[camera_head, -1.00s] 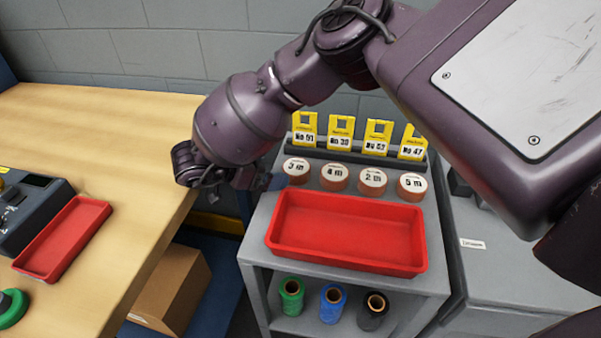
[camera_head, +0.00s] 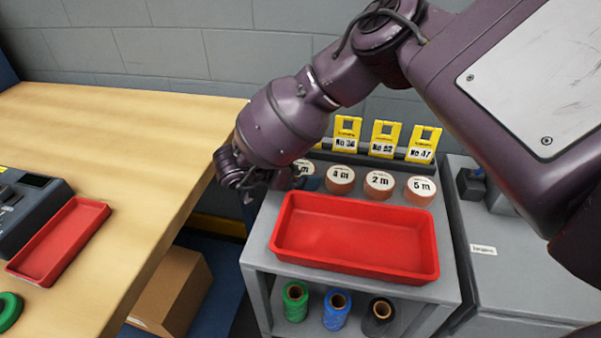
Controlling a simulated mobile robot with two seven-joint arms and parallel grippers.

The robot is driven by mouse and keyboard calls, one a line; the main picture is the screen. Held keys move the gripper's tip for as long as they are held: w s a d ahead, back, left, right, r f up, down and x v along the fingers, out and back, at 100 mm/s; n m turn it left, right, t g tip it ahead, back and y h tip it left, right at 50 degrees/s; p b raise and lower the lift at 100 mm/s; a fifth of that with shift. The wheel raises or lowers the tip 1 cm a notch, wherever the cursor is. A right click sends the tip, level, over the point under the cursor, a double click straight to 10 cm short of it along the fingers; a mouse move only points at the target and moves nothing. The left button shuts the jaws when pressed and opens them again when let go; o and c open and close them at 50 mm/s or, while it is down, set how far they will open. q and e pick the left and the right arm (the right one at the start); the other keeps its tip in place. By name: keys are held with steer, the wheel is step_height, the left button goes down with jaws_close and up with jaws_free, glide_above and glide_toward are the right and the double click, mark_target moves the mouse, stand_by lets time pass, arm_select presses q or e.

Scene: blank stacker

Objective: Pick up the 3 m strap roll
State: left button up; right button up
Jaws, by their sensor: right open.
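The 3 m strap roll (camera_head: 308,171) is the leftmost of a row of rolls on top of the grey cart, behind the red tray. Its label is now partly covered by my right gripper, with only the "m" showing. My right gripper (camera_head: 272,186) is open, just left of this roll and close to it; whether it touches cannot be told. The 4 m roll (camera_head: 340,179), 2 m roll (camera_head: 378,186) and 5 m roll (camera_head: 419,191) stand to its right. My left gripper is not in view.
A large red tray (camera_head: 357,264) fills the cart's front. Yellow numbered tags (camera_head: 383,139) stand behind the rolls. Green, blue and black spools (camera_head: 337,311) sit on the lower shelf. A wooden table (camera_head: 130,160) with a small red tray (camera_head: 60,238) is at left.

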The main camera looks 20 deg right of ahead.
steer(key=c, duration=1)
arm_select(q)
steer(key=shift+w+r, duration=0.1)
arm_select(e)
steer(key=shift+r, duration=0.15)
steer(key=shift+c, duration=0.2)
steer(key=shift+r, duration=0.3)
step_height(320, 180, up, 7)
steer(key=shift+r+p, duration=0.2)
steer(key=shift+p, duration=0.9)
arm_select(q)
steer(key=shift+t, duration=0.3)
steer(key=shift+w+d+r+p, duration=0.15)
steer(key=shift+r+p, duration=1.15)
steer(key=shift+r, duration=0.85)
arm_select(e)
step_height(320, 180, up, 12)
